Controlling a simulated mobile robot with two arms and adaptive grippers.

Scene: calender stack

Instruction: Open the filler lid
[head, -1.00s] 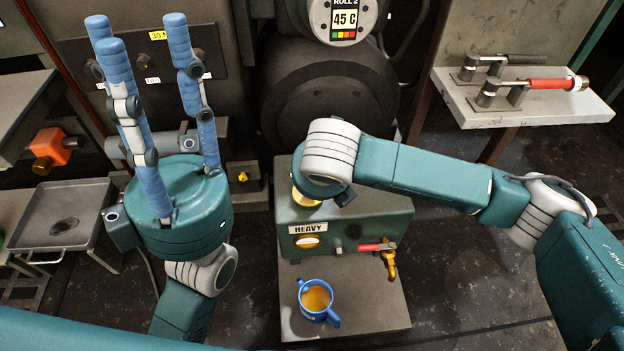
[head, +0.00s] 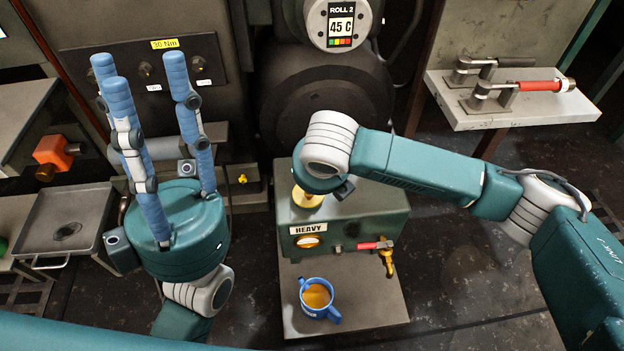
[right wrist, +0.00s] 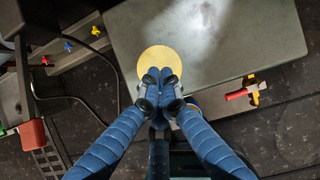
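The filler lid (head: 307,199) is a round brass cap on top of the green box marked HEAVY (head: 365,222). It looks closed. In the head view my right wrist hangs over it and hides the right fingers. In the right wrist view the lid (right wrist: 160,58) is a flat yellow disc, and my right gripper (right wrist: 160,76) has its blue fingertips together over its near part. Whether they touch or pinch the lid cannot be told. My left gripper (head: 142,75) is open and empty, fingers pointing up, left of the box and well apart from it.
A blue mug (head: 318,300) with amber liquid stands on the plate (head: 375,305) below the box's brass tap (head: 388,262). A metal tray (head: 65,220) is at left. A dark roller stands behind the box.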

